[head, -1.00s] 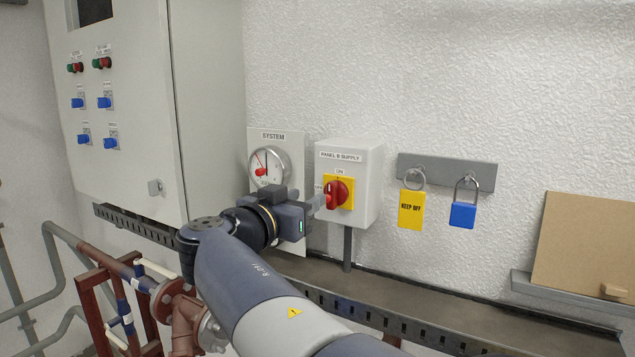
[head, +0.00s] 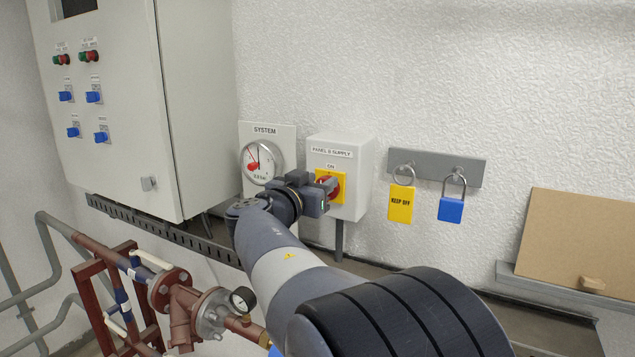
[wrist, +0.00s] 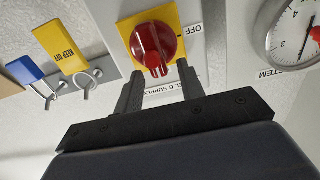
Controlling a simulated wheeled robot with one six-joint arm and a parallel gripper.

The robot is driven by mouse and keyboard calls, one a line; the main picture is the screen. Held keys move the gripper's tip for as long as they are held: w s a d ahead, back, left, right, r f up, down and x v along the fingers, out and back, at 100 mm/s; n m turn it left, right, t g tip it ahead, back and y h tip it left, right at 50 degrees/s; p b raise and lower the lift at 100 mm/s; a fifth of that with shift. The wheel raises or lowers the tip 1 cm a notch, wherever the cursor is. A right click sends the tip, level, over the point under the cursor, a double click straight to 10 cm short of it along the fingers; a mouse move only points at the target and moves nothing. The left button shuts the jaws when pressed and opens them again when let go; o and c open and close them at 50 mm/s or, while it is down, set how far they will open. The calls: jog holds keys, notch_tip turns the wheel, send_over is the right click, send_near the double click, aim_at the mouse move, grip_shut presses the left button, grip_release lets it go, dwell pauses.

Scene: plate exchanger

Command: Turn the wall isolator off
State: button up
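The wall isolator (head: 352,155) is a white box labelled "PANEL B SUPPLY", with a red rotary knob (head: 326,184) on a yellow plate (head: 337,186). The word "ON" shows above the plate in the head view. In the wrist view the scene appears upside down; the red knob (wrist: 153,42) has its grip pointing down the picture, and "OFF" stands right of the plate. My gripper (wrist: 158,72) is open, its two fingers on either side of the grip's lower end, with gaps visible. In the head view my gripper (head: 322,197) partly hides the knob.
A pressure gauge (head: 262,162) on a "SYSTEM" board is close left of the isolator. A yellow "KEEP OFF" tag (head: 401,205) and a blue padlock (head: 451,209) hang from a grey rail to the right. A large grey cabinet stands at left, with red pipework below.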

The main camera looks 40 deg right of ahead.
grip_shut()
jog(key=shift+f+n+b, duration=0.1)
jog(key=shift+n+b, duration=0.3)
jog(key=shift+b, duration=0.15)
jog(key=n+b, duration=0.3)
jog(key=n, duration=0.2)
jog(key=w+f+n+b, duration=0.1)
jog(key=n+b, duration=0.1)
jog(key=n, duration=0.4)
jog(key=w+a+f+n+b, duration=0.1)
jog(key=n+b, duration=0.2)
jog(key=n, duration=0.3)
jog(key=shift+w+f+b, duration=0.2)
jog(key=shift+b, duration=0.1)
jog(key=shift+n, duration=0.3)
jog(key=shift+o, duration=0.6)
grip_release()
